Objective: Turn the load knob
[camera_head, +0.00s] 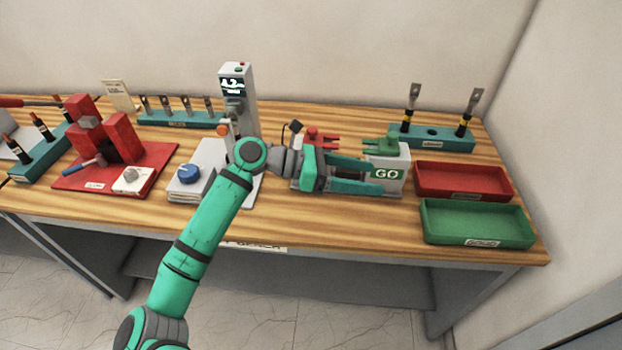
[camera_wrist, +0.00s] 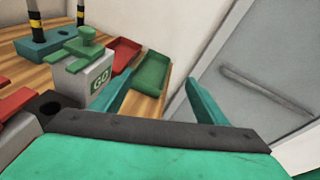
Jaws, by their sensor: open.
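A blue round knob (camera_head: 188,174) sits on the front left of a grey tester base (camera_head: 185,193). A smaller grey knob (camera_head: 131,173) sits on a white block on the red clamp base (camera_head: 100,184). I cannot read which one is the load knob. My gripper (camera_head: 372,176) is open and empty, to the right of both knobs, pointing right near the GO block (camera_head: 396,152). In the wrist view my gripper (camera_wrist: 158,88) has its two fingers spread with nothing between them. Neither knob shows in the wrist view.
A tester column with a lit display (camera_head: 236,86) stands behind my arm. A red tray (camera_head: 462,182) and a green tray (camera_head: 476,222) are at the right. Teal racks (camera_head: 440,143) with upright terminals stand at the back. My arm hides part of the tester base.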

